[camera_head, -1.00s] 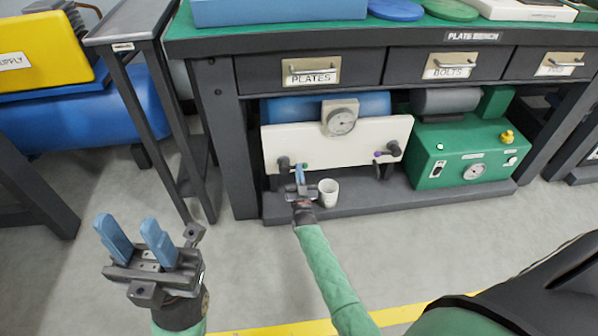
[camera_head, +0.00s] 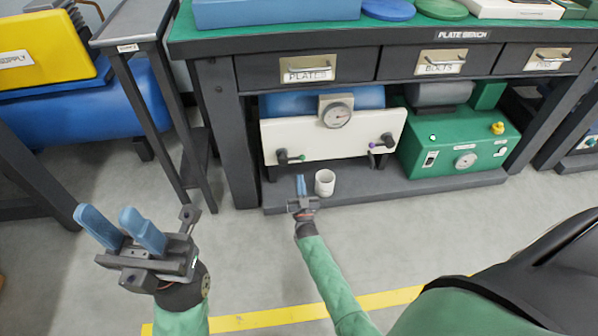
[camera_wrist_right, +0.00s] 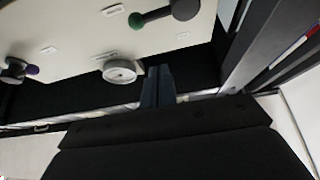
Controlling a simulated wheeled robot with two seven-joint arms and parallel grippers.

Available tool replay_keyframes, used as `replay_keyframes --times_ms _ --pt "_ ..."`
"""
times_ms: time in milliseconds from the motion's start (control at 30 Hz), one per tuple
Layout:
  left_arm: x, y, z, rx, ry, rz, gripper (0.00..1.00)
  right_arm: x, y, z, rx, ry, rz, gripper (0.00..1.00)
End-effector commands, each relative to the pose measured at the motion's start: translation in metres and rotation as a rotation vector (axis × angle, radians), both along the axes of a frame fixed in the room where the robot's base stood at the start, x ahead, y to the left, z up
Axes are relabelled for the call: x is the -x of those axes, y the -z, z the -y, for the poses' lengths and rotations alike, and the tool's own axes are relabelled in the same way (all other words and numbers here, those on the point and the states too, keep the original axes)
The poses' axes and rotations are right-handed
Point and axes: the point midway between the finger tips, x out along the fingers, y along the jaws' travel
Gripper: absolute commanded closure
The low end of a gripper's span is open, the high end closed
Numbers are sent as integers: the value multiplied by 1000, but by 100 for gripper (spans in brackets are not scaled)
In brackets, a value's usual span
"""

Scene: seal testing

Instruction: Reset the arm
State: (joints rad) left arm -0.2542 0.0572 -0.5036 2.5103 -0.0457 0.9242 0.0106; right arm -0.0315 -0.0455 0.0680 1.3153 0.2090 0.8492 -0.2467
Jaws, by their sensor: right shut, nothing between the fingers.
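My right gripper (camera_head: 301,184) is shut and empty in the head view. It is low in front of the shelf under the bench, left of a white cup (camera_head: 325,186) and below the white panel (camera_head: 335,137). My left gripper (camera_head: 105,214) is raised at the lower left of the head view. Its two blue fingers stand apart with nothing between them.
The panel carries a gauge (camera_head: 336,115), a left handle with a green end (camera_head: 284,157) and a right handle with a purple end (camera_head: 384,142). A green machine (camera_head: 458,143) stands right. A side table leg (camera_head: 186,150) is near my left gripper. Floor in front is clear.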

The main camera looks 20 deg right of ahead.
Motion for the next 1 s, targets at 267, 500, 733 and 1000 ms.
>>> replay_keyframes --times_ms 267,500,733,1000 --pt "-1 0 1 0 1 -4 64 5 3 -1 0 0 0 100" --pt "0 0 1 -4 1 -6 64 4 -11 -3 -42 -44 46 100" --pt "0 0 1 -4 1 -6 64 1 -92 -18 -37 -99 190 100" --pt "0 0 1 -4 0 -5 64 21 -236 -69 -10 -219 435 100"
